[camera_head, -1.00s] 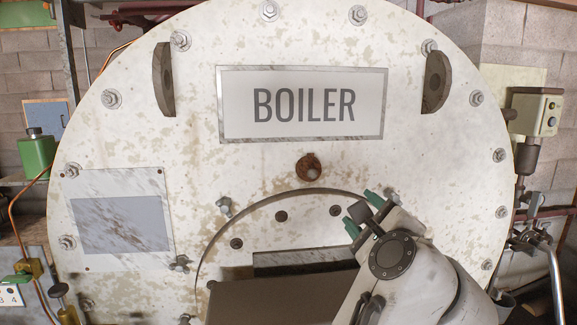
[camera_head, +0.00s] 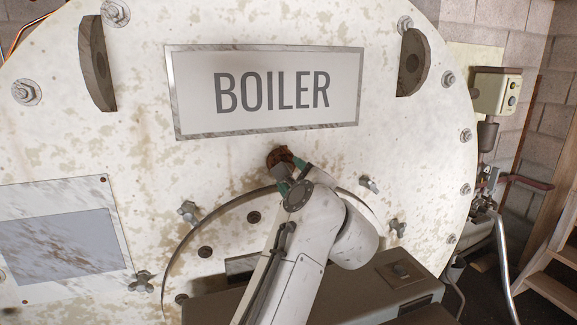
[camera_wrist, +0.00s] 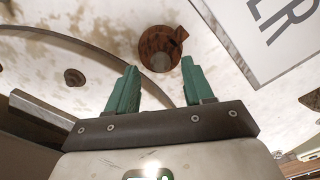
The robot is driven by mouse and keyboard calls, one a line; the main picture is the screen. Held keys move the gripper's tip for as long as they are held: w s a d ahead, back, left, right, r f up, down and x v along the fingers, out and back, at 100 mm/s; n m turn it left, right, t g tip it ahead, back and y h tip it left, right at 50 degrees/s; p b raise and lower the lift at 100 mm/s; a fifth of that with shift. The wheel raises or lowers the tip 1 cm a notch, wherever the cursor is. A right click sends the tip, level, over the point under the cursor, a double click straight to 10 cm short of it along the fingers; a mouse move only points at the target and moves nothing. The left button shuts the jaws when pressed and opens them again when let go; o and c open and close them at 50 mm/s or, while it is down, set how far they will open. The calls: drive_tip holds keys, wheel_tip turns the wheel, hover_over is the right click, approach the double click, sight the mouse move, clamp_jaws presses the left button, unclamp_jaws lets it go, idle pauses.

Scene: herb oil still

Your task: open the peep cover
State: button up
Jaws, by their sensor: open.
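The peep cover, which I take to be the small rusty round fitting (camera_head: 277,155), is on the pale boiler front just below the BOILER plate. The wrist view shows it ahead of my gripper as a brown ring (camera_wrist: 150,42) with a small tab at its upper right and a paler centre. I cannot tell whether it is open. My gripper (camera_head: 292,175) is open and empty, its green fingers pointing up toward the fitting. In the wrist view the fingertips (camera_wrist: 160,66) are spread either side of its lower edge; contact cannot be told.
The BOILER plate (camera_head: 268,92) is just above the fitting. Below is a round hatch rim with wing nuts (camera_head: 188,212) and a grey box (camera_head: 395,275). Curved brackets (camera_head: 412,62) stick out at the upper left and right. A control box (camera_head: 497,92) is at the right.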

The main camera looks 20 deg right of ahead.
drive_tip(key=shift+w, duration=1.4)
clamp_jaws()
